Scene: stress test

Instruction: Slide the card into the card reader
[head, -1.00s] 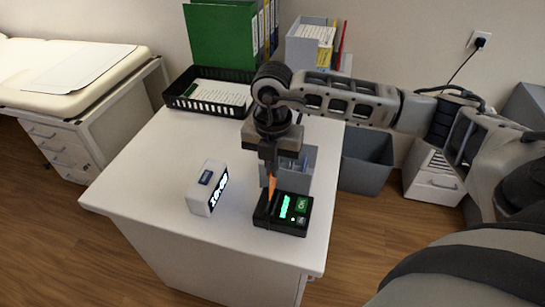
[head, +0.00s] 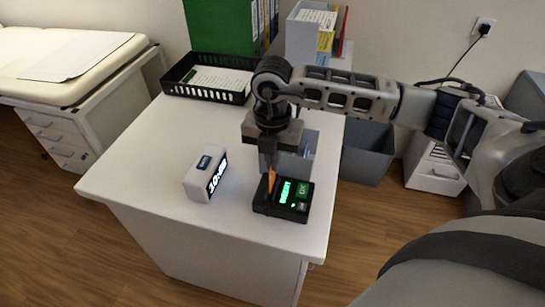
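The black card reader (head: 284,200) lies on the white table (head: 150,160), with a lit green screen and a green button. My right gripper (head: 269,166) points down over the reader's left part. An orange card (head: 271,180) shows as a thin strip between its fingers, so the gripper is shut on it. The card stands upright, with its lower end at the reader's left side. I cannot tell how deep it sits in the slot. My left gripper is not in view.
A white digital clock (head: 205,175) stands left of the reader. A grey container partly shows behind the gripper. The table's left front is clear.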

